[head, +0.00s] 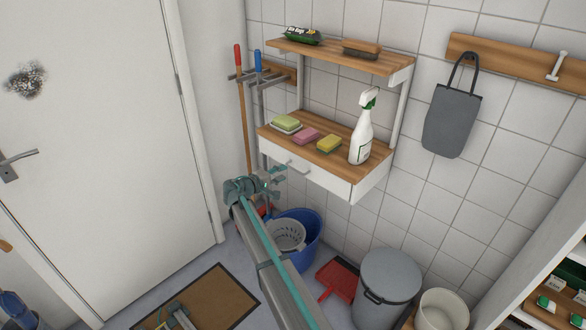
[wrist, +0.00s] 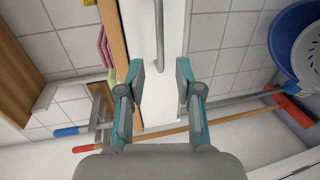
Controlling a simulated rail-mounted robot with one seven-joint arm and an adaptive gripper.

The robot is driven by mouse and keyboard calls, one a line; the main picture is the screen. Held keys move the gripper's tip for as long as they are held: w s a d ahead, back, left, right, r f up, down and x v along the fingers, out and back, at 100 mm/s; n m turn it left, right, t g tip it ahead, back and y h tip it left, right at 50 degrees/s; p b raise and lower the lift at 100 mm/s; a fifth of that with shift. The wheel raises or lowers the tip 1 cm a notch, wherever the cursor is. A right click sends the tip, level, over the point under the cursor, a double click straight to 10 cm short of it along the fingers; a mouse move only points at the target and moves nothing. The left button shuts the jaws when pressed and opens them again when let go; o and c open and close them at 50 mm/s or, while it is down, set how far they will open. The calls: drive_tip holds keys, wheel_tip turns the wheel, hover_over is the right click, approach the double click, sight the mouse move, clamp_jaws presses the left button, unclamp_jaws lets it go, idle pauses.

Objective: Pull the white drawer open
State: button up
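The white drawer (head: 328,183) sits under the lower wooden board of a wall shelf, its front looking flush with the board. It has a light grey bar handle (head: 299,166). In the wrist view, turned on its side, the drawer front (wrist: 142,22) fills the middle, with the handle (wrist: 160,35) running down from the top edge. My gripper (head: 275,180) is at the drawer's left front in the head view. In the wrist view my gripper (wrist: 160,78) is open, with the handle's near end lined up between the fingertips.
A spray bottle (head: 362,128), sponges (head: 306,135) and a soap dish (head: 286,124) stand on the lower board (head: 345,150). Long-handled tools (head: 241,100) hang to the left. A blue bucket (head: 313,240) and a grey bin (head: 389,285) stand below.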

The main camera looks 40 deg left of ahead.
drive_tip(key=p+x, duration=0.1)
drive_tip(key=x, duration=0.6)
drive_tip(key=shift+w, duration=0.15)
clamp_jaws()
